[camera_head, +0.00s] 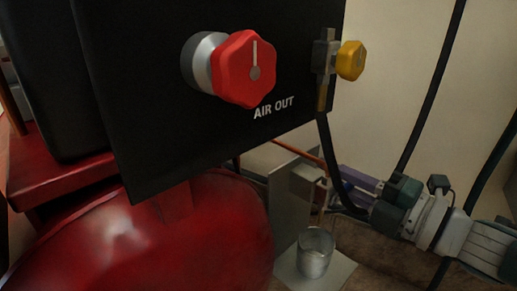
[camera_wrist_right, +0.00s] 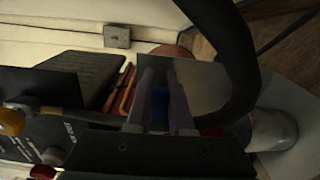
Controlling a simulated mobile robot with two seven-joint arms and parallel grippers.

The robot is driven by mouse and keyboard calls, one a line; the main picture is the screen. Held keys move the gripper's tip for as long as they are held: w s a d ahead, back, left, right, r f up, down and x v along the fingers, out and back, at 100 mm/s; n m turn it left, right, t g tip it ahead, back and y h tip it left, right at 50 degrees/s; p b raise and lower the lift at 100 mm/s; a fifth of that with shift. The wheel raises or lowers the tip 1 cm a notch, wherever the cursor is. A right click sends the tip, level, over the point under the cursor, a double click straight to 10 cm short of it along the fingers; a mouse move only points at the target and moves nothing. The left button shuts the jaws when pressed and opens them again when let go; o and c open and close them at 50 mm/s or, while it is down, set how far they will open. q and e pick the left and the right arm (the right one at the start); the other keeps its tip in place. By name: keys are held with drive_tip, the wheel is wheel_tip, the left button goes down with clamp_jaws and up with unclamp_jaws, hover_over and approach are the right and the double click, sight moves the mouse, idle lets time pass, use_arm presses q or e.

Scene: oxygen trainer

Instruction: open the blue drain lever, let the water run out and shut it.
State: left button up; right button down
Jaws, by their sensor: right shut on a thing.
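The blue drain lever (camera_wrist_right: 159,103) shows in the right wrist view as a small dark blue patch between the two fingers of my right gripper (camera_wrist_right: 161,112). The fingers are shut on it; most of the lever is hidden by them. In the head view my right gripper (camera_head: 338,186) reaches in from the right, below the black panel and beside an upright grey plate. The lever cannot be made out clearly there. A metal cup (camera_head: 315,254) stands upright below and left of the gripper. I cannot see any water. My left gripper is out of view.
The black panel (camera_head: 150,100) carries a red "AIR OUT" knob (camera_head: 246,70) and a yellow knob (camera_head: 350,60). A red tank (camera_head: 150,240) fills the lower left. A black hose (camera_head: 329,155) hangs close to my right gripper. The cup stands on a pale plate (camera_head: 341,268).

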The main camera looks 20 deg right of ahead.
drive_tip(key=shift+f+m, duration=0.1)
drive_tip(key=shift+m, duration=0.2)
drive_tip(key=c, duration=0.8)
unclamp_jaws()
drive_tip(key=shift+s+d, duration=0.15)
drive_tip(key=shift+s, duration=0.15)
drive_tip(key=p+v, duration=0.3)
drive_tip(key=v, duration=0.6)
drive_tip(key=shift+s, duration=0.15)
